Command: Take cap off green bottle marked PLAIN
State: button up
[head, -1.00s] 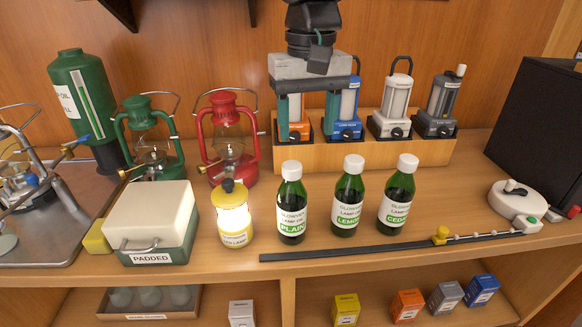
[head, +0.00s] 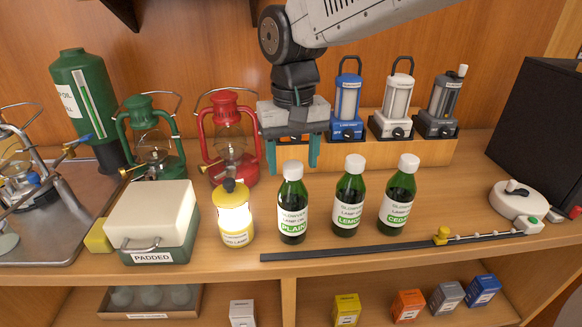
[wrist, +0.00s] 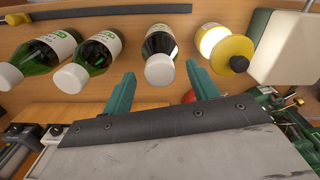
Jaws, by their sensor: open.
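The green bottle marked PLAIN (head: 292,212) stands upright on the shelf top, leftmost of three green bottles. Its white cap (head: 293,169) is on. My gripper (head: 292,168) is open and empty, fingers pointing down, above and behind the PLAIN bottle in the head view. In the wrist view, the PLAIN bottle (wrist: 159,42) and its white cap (wrist: 160,70) lie ahead of and between the two teal fingers (wrist: 160,90), apart from them. The bottles marked LEMON (head: 347,205) and CEDAR (head: 396,203) stand to the right, both capped white.
A lit yellow lamp (head: 234,215) stands close left of the PLAIN bottle. A red lantern (head: 228,135) is behind it. A wooden rack (head: 375,152) with lamps runs behind the bottles. A dark rail (head: 340,252) lies in front. A PADDED box (head: 150,215) is at left.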

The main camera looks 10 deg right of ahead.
jog(key=c, duration=1.1)
jog(key=shift+o, duration=0.2)
jog(key=shift+r, duration=0.2)
